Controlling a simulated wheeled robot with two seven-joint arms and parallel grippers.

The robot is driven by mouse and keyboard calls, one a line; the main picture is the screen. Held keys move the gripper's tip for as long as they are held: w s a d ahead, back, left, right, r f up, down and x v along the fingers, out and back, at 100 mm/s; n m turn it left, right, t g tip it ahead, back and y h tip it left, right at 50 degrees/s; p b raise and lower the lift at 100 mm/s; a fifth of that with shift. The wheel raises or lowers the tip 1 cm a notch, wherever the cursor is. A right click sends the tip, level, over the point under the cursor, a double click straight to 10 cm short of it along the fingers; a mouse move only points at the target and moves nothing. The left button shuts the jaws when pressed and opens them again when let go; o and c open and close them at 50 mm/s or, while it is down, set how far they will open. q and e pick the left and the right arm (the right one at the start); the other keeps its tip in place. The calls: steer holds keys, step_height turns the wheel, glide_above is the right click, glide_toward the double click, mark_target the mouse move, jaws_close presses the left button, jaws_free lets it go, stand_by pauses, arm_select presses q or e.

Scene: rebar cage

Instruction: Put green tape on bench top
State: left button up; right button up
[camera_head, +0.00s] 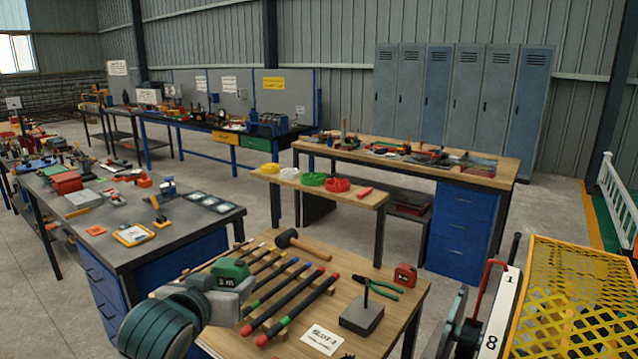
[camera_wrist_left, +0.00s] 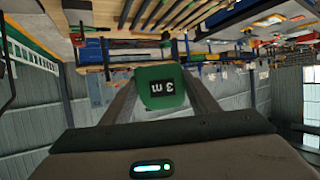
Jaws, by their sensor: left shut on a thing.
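The green tape (camera_head: 230,271) is a small green tape measure with a black "3 m" label. My left gripper (camera_head: 232,286) is shut on it, above the left side of the near wooden bench top (camera_head: 398,308). In the left wrist view the tape (camera_wrist_left: 160,88) sits between the two fingers (camera_wrist_left: 160,95), with its label upside down. The tape appears raised off the bench, though the gap below it is hard to judge. My right gripper is not in view.
The near bench holds a row of coloured bars (camera_head: 290,303), a mallet (camera_head: 302,247), green pliers (camera_head: 380,287), a red tape measure (camera_head: 405,276), a dark block with a post (camera_head: 362,317) and a white card (camera_head: 321,340). A yellow mesh guard (camera_head: 570,300) stands at the right. Bare wood shows at the bench's right side.

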arm_select(q)
steer(key=shift+n+y, duration=0.6)
steer(key=shift+y, duration=0.1)
steer(key=s+a+r, duration=0.1)
steer(key=s+a, duration=0.1)
steer(key=a, duration=0.1)
steer(key=shift+s+r, duration=0.1)
steer(key=shift+r, duration=0.25)
steer(key=s+f, duration=0.4)
steer(key=f, duration=0.5)
steer(key=s+f, duration=0.4)
steer(key=f, duration=0.5)
steer(key=shift+s+f, duration=0.15)
steer(key=shift+s, duration=0.05)
steer(key=shift+a, duration=0.1)
